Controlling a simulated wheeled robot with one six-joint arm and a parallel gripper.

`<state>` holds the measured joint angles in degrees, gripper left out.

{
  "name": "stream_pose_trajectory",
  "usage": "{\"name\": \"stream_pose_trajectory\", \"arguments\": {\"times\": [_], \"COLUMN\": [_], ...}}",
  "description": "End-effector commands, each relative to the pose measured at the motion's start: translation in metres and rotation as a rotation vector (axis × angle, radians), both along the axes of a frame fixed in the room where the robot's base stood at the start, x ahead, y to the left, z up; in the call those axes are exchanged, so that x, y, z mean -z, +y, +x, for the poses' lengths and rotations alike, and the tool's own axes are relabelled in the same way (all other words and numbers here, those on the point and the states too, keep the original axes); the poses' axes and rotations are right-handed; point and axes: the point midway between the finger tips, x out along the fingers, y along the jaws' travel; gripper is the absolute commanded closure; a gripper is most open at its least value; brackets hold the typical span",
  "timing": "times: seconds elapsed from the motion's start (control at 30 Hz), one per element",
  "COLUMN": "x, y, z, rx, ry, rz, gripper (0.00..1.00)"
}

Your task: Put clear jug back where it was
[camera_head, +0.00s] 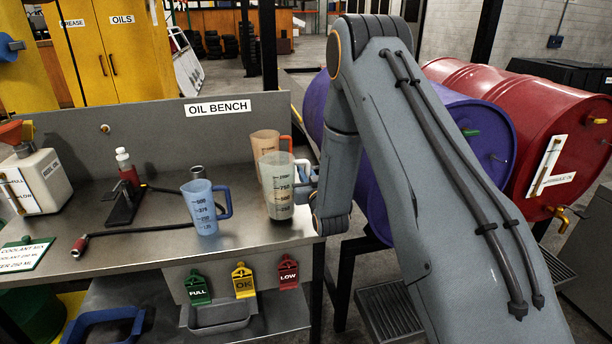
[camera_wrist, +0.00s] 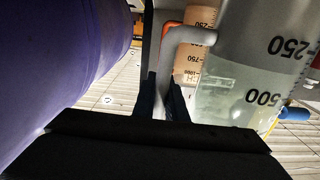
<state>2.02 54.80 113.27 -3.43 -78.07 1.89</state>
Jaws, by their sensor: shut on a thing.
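The clear jug (camera_head: 278,190) is upright at the right end of the oil bench, with dark graduation marks. In the wrist view the clear jug (camera_wrist: 250,75) fills the right side and appears to hold some pale liquid. My gripper (camera_wrist: 170,105) is shut on the jug's grey handle (camera_wrist: 187,38). In the head view my gripper (camera_head: 307,184) is partly hidden by my arm, at the jug's right side. I cannot tell whether the jug's base touches the bench (camera_head: 160,255).
An orange-tinted jug (camera_head: 266,142) stands close behind the clear jug. A blue jug (camera_head: 206,208) stands to its left. A purple drum (camera_head: 470,125) and a red drum (camera_head: 540,115) lie on the right.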

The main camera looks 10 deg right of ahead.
Motion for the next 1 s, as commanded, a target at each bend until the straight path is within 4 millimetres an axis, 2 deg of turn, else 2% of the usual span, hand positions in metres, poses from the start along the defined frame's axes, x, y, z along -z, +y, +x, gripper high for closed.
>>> {"name": "stream_pose_trajectory", "arguments": {"times": [0.17,0.57,0.6,0.67,1.0], "x": [0.012,0.017,0.017,0.017,0.015], "y": [-0.001,-0.001,-0.001,-0.001,-0.001], "z": [0.000,0.000,0.000,0.000,0.000], "rx": [0.001,0.002,0.002,0.002,0.002], "ry": [-0.003,-0.003,0.000,0.000,0.000], "rz": [0.000,0.000,0.000,0.000,0.000], "gripper": [1.00,1.00,0.82,0.72,0.70]}}
